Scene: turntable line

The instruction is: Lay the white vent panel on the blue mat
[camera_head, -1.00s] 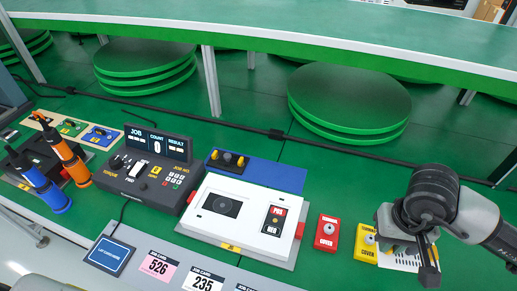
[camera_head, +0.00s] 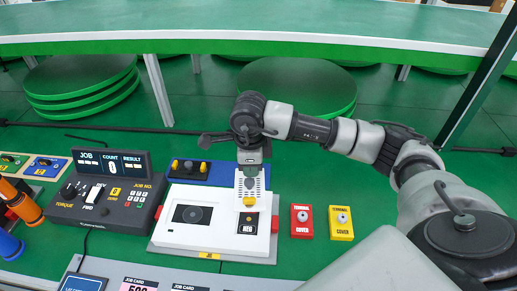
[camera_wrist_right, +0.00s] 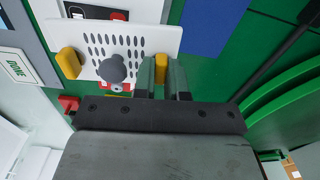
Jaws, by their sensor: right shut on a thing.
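The white vent panel (camera_head: 259,186), with rows of dark slots, hangs in my right gripper (camera_head: 250,171) over the back right part of the white device. In the right wrist view the panel (camera_wrist_right: 105,42) shows two yellow tabs and a grey knob, and the fingers (camera_wrist_right: 164,78) are shut on the right-hand yellow tab. The blue mat (camera_head: 222,178) lies flat behind the white device, partly hidden by the gripper and panel. The mat also shows in the right wrist view (camera_wrist_right: 212,24), to the right of the panel. My left gripper is not in view.
A dark block with yellow knobs (camera_head: 189,168) stands on the mat's left end. The white device (camera_head: 177,232) stands in front of the mat, with a job console (camera_head: 105,200) to its left. Red (camera_head: 301,222) and yellow (camera_head: 341,223) cover boxes stand to its right.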

